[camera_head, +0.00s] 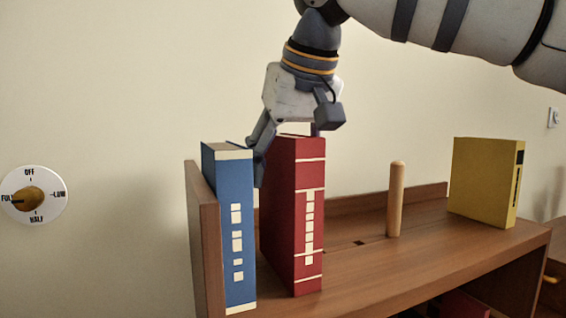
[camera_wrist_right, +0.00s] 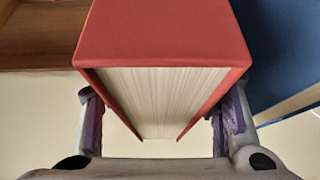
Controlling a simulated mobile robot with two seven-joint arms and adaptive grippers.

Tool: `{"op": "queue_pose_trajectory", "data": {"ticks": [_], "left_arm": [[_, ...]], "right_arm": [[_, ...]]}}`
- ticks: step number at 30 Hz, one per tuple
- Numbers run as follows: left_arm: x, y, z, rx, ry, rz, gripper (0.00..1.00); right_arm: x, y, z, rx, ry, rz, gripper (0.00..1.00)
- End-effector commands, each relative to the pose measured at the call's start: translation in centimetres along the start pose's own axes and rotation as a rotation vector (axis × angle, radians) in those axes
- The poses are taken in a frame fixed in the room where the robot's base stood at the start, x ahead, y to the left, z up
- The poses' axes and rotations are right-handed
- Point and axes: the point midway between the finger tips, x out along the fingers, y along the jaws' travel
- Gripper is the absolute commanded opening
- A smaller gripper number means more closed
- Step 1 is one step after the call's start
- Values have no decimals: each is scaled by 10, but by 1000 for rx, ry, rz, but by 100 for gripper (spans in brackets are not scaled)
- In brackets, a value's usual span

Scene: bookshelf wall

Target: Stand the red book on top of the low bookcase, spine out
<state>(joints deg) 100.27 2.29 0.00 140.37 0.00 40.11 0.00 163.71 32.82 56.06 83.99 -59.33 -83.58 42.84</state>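The red book (camera_head: 308,215) stands upright on top of the low bookcase (camera_head: 420,262), its banded, marked spine facing out. My right gripper (camera_head: 288,150) is above and behind it, pointing down. One finger is between the red book and the blue book; the other is mostly hidden behind the red book's top. In the right wrist view the red book (camera_wrist_right: 165,40) and its pale pages lie between the spread fingers (camera_wrist_right: 160,125), with wall visible in gaps on both sides. The gripper looks open around the book. My left gripper is not in view.
A blue book (camera_head: 236,230) stands left of the red one, beside the wooden end panel (camera_head: 203,240). A wooden peg (camera_head: 396,200) rises to the right. A yellow book (camera_head: 484,180) stands at the far right. Bare top lies between peg and yellow book. A dial (camera_head: 33,196) is on the wall.

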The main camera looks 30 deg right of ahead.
Motion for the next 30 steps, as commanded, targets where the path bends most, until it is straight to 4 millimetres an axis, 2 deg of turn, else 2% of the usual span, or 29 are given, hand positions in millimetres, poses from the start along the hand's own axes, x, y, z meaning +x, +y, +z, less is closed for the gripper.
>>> {"op": "queue_pose_trajectory", "data": {"ticks": [5, 8, 15, 21, 24, 30], "left_arm": [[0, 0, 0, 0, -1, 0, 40], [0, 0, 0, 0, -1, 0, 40], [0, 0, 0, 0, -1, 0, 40], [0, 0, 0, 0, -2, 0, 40], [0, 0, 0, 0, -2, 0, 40], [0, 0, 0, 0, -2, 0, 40]], "right_arm": [[2, 0, 1, 0, -6, 2, 56], [-10, 0, 0, 1, -2, 1, 56], [-74, 0, 0, 2, 0, -2, 56], [-111, 0, 0, 0, -1, 0, 56], [-118, 0, 0, 0, -2, 0, 56], [-120, 0, 0, 0, -2, 0, 56]]}}
